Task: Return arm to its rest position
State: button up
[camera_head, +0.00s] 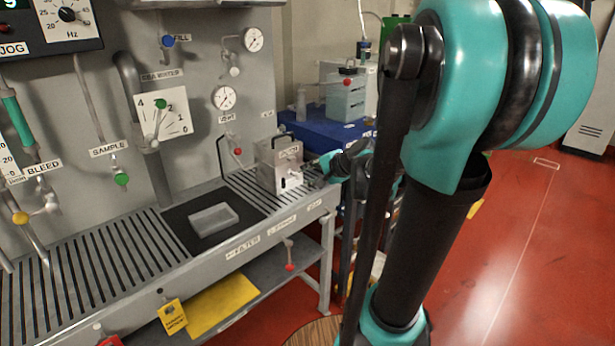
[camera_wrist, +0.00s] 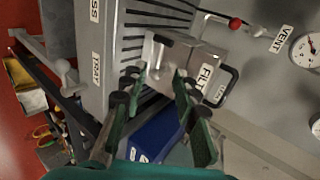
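In the head view, my arm reaches down the right side, and my gripper (camera_head: 328,168) is at the right end of the bench, close beside a grey metal box (camera_head: 280,165). In the wrist view, the fingers of my gripper (camera_wrist: 160,88) stand apart with a gap between them. The metal box (camera_wrist: 192,55) lies just beyond the fingertips. I cannot tell whether the fingertips touch it. No held object shows between the fingers.
The slatted bench (camera_head: 100,265) carries a small grey tray (camera_head: 213,219) on a dark panel. Valves and gauges line the wall panel behind. A blue case (camera_head: 325,130) stands past the bench's right end. Red floor (camera_head: 500,270) is clear at right.

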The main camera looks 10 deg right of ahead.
jog(key=s+d+f+n+g+h, duration=0.2)
jog(key=s+f+n, duration=0.3)
jog(key=s, duration=0.6)
jog(key=s+d+f+n+g+h, duration=0.2)
jog(key=s+f+n, duration=0.4)
jog(key=s+f, duration=0.4)
jog(key=shift+s+g+h, duration=0.4)
jog(key=shift+g+h, duration=0.1)
jog(key=shift+h, duration=0.6)
jog(key=shift+d, duration=0.1)
